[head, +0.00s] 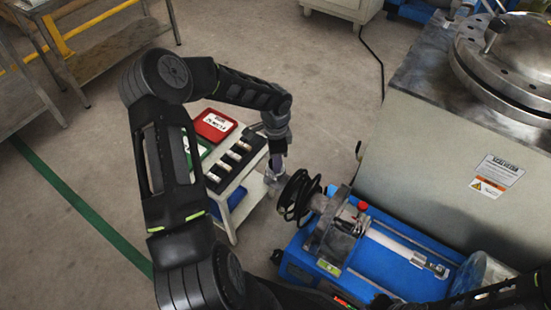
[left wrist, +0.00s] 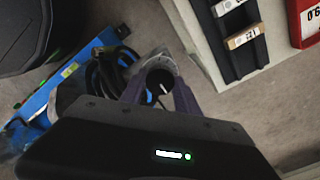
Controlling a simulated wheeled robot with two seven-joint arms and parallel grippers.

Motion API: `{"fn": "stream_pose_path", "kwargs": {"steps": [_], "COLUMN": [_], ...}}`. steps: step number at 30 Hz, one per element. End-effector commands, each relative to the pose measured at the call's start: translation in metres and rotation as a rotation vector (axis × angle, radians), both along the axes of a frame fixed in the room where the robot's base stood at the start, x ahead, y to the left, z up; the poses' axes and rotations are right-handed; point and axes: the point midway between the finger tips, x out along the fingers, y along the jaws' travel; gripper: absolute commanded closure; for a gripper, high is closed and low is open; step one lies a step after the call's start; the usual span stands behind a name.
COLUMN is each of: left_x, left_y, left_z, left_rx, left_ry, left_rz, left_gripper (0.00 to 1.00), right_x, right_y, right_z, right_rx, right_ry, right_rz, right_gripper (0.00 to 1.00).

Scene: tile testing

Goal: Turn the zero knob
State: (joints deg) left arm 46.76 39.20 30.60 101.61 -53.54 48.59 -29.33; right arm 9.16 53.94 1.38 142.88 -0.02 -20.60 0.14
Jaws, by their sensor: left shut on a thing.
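In the head view the knob is a small metal piece (head: 273,181), partly hidden by the gripper. Beside it are black coiled hoses (head: 300,197) and the machine's metal shaft. My right gripper is not in clear view; only part of the right arm shows at the bottom right.
A small white cart (head: 228,229) stands left of the machine, with a black tray of labelled pieces (head: 237,158), a red bin (head: 215,125) and a green one. A large grey tank cabinet (head: 440,165) stands at right. Bare floor lies behind the cart.

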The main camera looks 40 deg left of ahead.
Motion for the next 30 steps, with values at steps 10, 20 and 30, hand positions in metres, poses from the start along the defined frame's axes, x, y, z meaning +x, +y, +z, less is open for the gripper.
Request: {"fn": "stream_pose_path", "kwargs": {"steps": [10, 20, 30], "left_x": [0.001, 0.001, 0.001], "left_y": [0.0, -0.001, 0.0], "left_z": [0.003, 0.004, 0.003], "left_rx": [0.001, 0.0, 0.001], "left_ry": [-0.002, -0.001, 0.0], "left_rz": [-0.138, -0.409, -0.693], "left_gripper": [1.0, 1.0, 1.0], "right_x": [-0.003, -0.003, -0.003], "right_y": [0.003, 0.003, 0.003], "right_z": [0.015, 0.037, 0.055], "right_rx": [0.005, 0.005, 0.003], "right_ry": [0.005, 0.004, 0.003], "right_rz": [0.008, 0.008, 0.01], "right_gripper": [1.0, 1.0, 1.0]}}
